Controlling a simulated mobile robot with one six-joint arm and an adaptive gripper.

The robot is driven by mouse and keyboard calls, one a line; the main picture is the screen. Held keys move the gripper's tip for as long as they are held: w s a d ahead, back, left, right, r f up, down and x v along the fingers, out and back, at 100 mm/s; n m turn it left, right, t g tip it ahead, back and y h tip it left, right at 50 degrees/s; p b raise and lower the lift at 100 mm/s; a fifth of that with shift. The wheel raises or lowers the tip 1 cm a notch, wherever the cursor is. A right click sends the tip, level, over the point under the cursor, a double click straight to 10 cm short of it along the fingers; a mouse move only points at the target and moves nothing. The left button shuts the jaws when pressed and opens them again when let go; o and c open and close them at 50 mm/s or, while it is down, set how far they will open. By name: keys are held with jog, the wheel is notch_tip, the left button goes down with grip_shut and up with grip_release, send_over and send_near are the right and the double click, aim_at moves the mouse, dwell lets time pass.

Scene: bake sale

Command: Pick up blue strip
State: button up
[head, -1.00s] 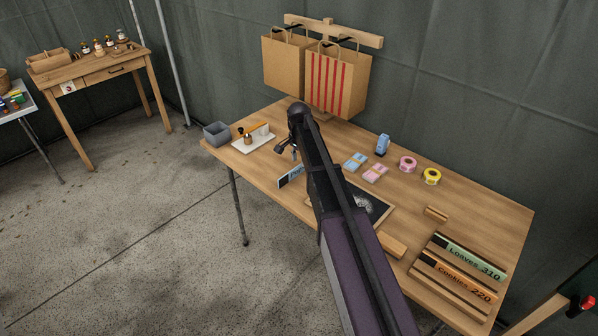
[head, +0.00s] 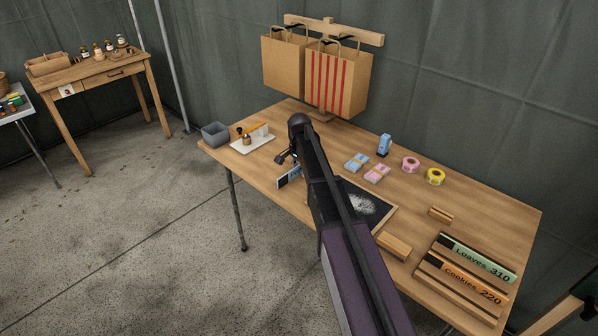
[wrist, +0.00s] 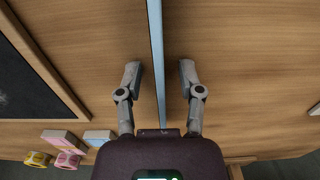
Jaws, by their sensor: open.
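The blue strip (head: 289,177) lies at the front edge of the wooden table in the head view, with pale lettering partly hidden by my arm. In the wrist view the blue strip (wrist: 157,55) shows as a thin, edge-on band running from the top edge down between my fingers. My gripper (wrist: 160,75) is open, one finger on each side of the strip, with a gap on both sides. In the head view my gripper (head: 287,160) is low over the strip, mostly hidden behind my arm.
A chalkboard (head: 362,203) lies right of the strip. A white tray (head: 253,145) and a grey bin (head: 215,134) stand to the left. Blue and pink packs, tape rolls (head: 411,165) and a rack with green and orange strips (head: 470,270) are to the right. Paper bags (head: 337,78) hang behind.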

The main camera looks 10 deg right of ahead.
grip_shut()
jog(key=shift+r, duration=0.15)
dwell(0.5)
notch_tip(320, 180, up, 4)
jog(key=p, duration=0.3)
jog(key=shift+f+p, duration=0.25)
jog(key=shift+p, duration=0.15)
jog(key=r+p, duration=0.1)
send_over(306, 207)
jog(key=shift+r, duration=0.1)
dwell(0.4)
